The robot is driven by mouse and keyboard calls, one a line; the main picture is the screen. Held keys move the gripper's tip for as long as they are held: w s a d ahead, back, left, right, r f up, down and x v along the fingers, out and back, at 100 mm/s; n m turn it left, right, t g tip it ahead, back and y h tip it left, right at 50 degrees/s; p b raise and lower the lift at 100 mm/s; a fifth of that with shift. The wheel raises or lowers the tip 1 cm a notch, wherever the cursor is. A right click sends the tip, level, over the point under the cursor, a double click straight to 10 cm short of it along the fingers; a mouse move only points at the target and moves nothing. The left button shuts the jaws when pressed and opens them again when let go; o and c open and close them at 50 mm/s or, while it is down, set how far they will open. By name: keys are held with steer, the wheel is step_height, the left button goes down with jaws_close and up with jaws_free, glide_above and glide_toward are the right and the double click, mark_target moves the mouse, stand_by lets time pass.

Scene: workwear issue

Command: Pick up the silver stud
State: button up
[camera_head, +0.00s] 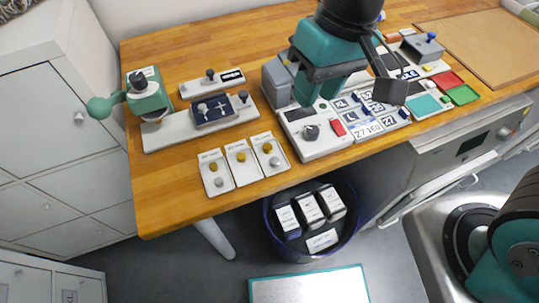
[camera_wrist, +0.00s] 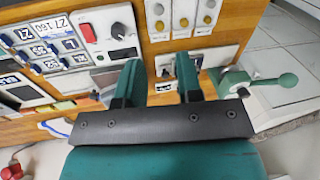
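The row also shows at the top of the wrist view, where the middle card (camera_wrist: 183,14) is partly cut off. My gripper (camera_wrist: 157,62) is open, with nothing between its fingers. In the head view my gripper (camera_head: 347,95) is above the grey panel, right of the cards and apart from them.
The panel with a red button and number tiles (camera_head: 365,128) lies right of the cards. A dark bin (camera_head: 322,258) with boxes is below the edge.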

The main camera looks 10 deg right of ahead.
steer(key=m+h, duration=0.2)
glide_toward(275, 161)
step_height(275, 161, down, 3)
steer(key=p, duration=0.3)
steer(key=shift+r, duration=0.15)
steer(key=shift+s+f+p, duration=0.1)
steer(key=shift+f+p, duration=1.15)
steer(key=shift+f, duration=1.95)
steer(key=c, duration=0.6)
